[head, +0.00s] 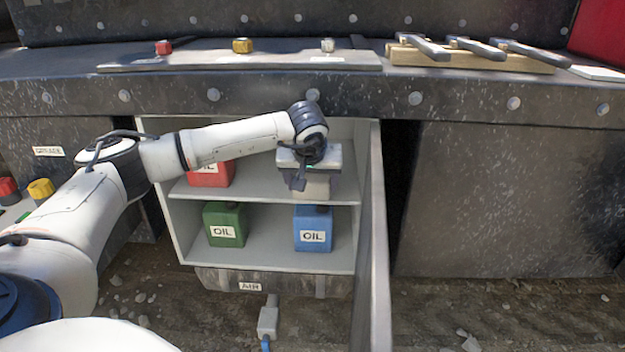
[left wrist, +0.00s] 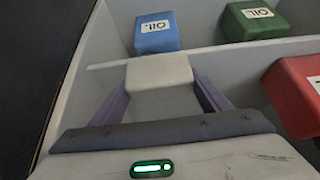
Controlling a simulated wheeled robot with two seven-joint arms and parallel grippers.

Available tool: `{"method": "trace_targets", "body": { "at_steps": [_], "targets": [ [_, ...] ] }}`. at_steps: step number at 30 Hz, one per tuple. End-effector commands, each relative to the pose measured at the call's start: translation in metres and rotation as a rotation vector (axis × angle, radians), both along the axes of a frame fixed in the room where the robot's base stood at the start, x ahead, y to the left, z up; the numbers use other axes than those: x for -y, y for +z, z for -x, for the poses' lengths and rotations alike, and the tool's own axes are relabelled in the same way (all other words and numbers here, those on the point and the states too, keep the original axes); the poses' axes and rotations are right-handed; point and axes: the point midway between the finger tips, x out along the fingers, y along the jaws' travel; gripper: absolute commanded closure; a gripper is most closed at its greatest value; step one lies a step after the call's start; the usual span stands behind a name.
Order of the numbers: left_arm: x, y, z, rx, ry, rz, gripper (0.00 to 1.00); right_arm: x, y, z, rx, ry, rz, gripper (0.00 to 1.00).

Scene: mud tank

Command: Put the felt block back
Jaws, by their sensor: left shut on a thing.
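A pale felt block (left wrist: 160,72) is clamped between the two purple-grey fingers of my left gripper (left wrist: 160,84) in the left wrist view. In the head view my left gripper (head: 312,172) reaches into the upper right of an open cabinet (head: 270,262). The block's pale lower part (head: 312,187) shows below the gripper there, in front of the upper shelf (head: 250,197). Whether the block touches the shelf I cannot tell. My right gripper is not in view.
A red can (head: 212,174) stands left on the upper shelf. Green (head: 225,224) and blue (head: 312,229) oil cans stand below. The open cabinet door (head: 375,230) is close on the right. Tools (head: 475,48) lie on the bench above.

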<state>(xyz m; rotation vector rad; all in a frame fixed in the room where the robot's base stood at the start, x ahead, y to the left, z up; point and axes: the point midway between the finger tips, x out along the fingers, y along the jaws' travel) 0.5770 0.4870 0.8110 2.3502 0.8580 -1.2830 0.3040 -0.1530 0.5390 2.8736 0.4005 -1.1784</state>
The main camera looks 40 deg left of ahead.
Motion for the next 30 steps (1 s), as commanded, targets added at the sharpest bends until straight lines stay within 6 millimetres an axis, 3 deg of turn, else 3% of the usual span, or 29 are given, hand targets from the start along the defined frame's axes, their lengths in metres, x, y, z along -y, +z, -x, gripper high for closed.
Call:
{"method": "trace_targets", "body": {
  "at_steps": [6, 19, 20, 23, 30],
  "targets": [
    [-0.017, 0.0, -0.021, 0.002, 0.001, 0.001, 0.51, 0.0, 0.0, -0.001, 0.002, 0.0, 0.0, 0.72],
    [-0.016, -0.009, -0.019, 0.0, -0.001, 0.0, 0.51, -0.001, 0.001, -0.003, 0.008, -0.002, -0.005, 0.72],
    [-0.016, -0.01, -0.019, 0.0, -0.001, 0.0, 0.28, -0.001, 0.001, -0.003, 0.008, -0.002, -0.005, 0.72],
    [-0.016, -0.009, -0.019, 0.0, 0.0, 0.0, 0.11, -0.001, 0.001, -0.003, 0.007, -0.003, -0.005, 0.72],
    [-0.016, -0.009, -0.019, 0.001, -0.001, 0.001, 0.11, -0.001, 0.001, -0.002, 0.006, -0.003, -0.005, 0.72]
  ]
}}
